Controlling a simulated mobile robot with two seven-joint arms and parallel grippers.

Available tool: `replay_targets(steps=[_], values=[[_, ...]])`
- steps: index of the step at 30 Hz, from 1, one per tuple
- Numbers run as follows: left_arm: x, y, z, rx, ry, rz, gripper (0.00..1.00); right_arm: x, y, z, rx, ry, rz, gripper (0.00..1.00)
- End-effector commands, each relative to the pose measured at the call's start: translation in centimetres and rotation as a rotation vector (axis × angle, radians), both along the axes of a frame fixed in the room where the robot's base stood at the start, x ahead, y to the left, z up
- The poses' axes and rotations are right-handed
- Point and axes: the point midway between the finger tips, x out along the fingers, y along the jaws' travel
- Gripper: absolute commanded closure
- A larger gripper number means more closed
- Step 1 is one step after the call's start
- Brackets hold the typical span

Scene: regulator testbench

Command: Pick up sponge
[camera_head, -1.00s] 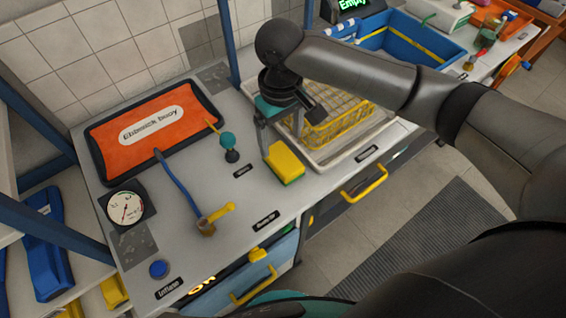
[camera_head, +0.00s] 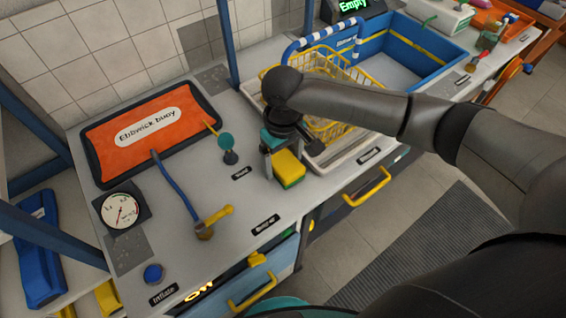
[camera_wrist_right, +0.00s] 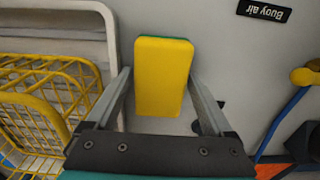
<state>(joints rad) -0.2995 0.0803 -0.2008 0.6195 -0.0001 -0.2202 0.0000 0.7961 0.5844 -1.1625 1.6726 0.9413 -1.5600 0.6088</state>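In the right wrist view, the sponge (camera_wrist_right: 162,76) sits between the two open fingers (camera_wrist_right: 160,92), with a gap visible on each side. Its far end reaches beyond the fingertips. I cannot tell how high the fingers are above the bench. My left gripper is not in view.
A yellow wire basket (camera_head: 334,130) stands on a pale tray (camera_head: 333,158) beside the sponge. A green-topped valve (camera_head: 226,142), a blue hose with a yellow handle (camera_head: 215,217), a gauge (camera_head: 121,211) and an orange buoy panel (camera_head: 112,137) occupy the left of the bench.

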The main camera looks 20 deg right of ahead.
Motion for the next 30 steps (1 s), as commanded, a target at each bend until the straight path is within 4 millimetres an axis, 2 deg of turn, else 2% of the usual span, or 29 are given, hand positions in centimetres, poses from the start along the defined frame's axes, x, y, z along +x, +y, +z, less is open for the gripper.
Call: replay_targets(steps=[2,17,25,30], values=[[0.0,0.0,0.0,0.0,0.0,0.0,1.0,0.0,0.0,0.0,0.0,0.0,0.0,0.24],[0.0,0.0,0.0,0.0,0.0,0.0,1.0,0.0,0.0,0.0,0.0,0.0,0.0,0.8],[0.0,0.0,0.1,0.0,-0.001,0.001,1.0,0.0,0.0,0.3,0.0,0.0,0.0,0.81],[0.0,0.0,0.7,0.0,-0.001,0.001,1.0,0.1,0.0,2.5,0.002,-0.002,0.001,0.81]])
